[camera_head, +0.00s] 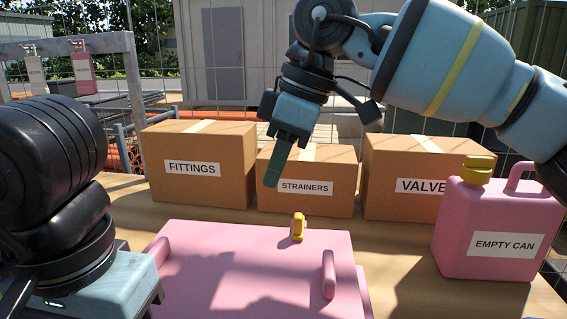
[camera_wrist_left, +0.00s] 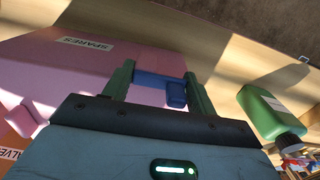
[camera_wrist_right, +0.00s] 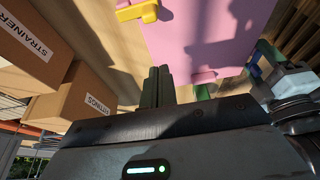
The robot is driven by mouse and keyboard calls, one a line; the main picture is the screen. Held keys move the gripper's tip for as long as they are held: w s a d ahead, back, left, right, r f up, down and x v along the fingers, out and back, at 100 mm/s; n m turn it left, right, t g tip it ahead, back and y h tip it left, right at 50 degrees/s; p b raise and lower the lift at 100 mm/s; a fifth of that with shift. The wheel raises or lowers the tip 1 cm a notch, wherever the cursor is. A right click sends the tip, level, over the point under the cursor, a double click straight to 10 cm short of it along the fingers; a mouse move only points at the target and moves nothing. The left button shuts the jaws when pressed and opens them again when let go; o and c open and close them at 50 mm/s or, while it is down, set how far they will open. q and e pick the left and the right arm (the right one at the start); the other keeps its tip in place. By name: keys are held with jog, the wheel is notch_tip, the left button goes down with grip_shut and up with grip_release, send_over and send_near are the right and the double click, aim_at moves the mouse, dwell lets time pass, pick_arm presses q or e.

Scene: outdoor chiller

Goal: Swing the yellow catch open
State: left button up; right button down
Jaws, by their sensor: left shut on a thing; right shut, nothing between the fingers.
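The yellow catch (camera_head: 298,228) sits at the far edge of the pink case (camera_head: 230,265). It also shows at the top of the right wrist view (camera_wrist_right: 138,11). My right gripper (camera_head: 272,180) points down above and behind the case's far edge, left of the catch and apart from it. Its fingers (camera_wrist_right: 158,75) are together and empty. My left gripper (camera_wrist_left: 160,85) is shut on a blue part (camera_wrist_left: 160,82) at the case's side, by the SPARES label (camera_wrist_left: 85,43). In the head view its fingers are hidden; only my left arm shows.
FITTINGS (camera_head: 220,145), STRAINERS (camera_head: 330,205) and VALVE (camera_head: 395,155) cartons stand behind the case, close to my right gripper. A pink can (camera_head: 470,220) stands at the right. A green bottle (camera_wrist_left: 268,110) shows in the left wrist view. Pink handles (camera_head: 329,275) rise from the case.

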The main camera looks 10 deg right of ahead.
aim_at(299, 219)
jog(key=x, duration=0.6)
jog(key=shift+a+f, duration=0.1)
jog(key=shift+f, duration=0.15)
jog(key=d, duration=0.3)
jog(key=shift+s, duration=0.35)
jog(key=shift+s+d, duration=0.1)
jog(key=shift+d, duration=0.3)
jog(key=shift+n, duration=0.3)
jog(key=shift+d+n, duration=0.1)
jog(key=shift+n, duration=0.3)
